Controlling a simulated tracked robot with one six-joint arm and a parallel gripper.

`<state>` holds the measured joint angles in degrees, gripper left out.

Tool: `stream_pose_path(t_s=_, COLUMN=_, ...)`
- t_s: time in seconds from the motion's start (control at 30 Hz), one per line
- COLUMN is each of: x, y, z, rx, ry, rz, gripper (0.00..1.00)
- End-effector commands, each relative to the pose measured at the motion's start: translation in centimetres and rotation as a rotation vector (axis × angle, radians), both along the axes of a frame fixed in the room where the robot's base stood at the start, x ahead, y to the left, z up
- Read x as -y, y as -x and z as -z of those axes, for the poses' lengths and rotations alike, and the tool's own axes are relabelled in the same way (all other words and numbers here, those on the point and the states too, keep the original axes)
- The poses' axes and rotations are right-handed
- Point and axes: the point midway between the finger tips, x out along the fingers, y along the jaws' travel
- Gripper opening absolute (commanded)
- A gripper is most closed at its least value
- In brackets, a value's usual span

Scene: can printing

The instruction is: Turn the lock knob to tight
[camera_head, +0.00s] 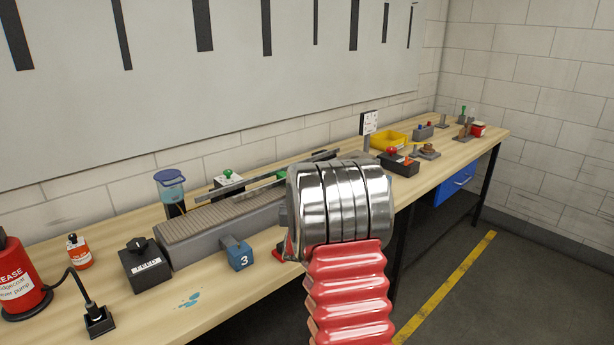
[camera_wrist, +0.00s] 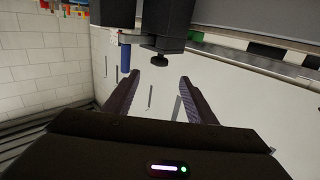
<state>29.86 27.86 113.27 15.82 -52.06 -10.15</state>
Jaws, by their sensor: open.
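In the wrist view a small dark round knob (camera_wrist: 159,60) sticks out from a dark block (camera_wrist: 165,20). I cannot tell for sure that it is the lock knob, and no tight marking is readable. My gripper (camera_wrist: 160,77) is open, with nothing between its two fingers. The knob lies just beyond the fingertips in the picture, near the middle of the gap, and looks apart from them. In the head view my arm's metal joint hides the gripper and part of the bench. A black box with a dark knob (camera_head: 138,243) stands on the bench at left.
The wooden bench (camera_head: 205,309) carries a grey conveyor (camera_head: 215,222), a blue block marked 3 (camera_head: 238,254), a red container (camera_head: 17,275) and a yellow bin (camera_head: 388,139). A blue upright cylinder (camera_wrist: 124,55) is left of the knob. Floor is clear at right.

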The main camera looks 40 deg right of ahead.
Motion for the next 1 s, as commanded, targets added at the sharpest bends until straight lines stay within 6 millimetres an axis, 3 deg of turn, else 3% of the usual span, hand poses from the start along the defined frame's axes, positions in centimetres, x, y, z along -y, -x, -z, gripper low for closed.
stream_pose_path(t_s=0.47, x=0.4, y=-0.4, z=0.0, rx=0.006, ry=-0.003, rz=0.002, gripper=0.51)
stream_pose_path(t_s=1.0, x=4.5, y=-4.9, z=0.0, rx=0.006, ry=-0.002, rz=0.003, gripper=0.51)
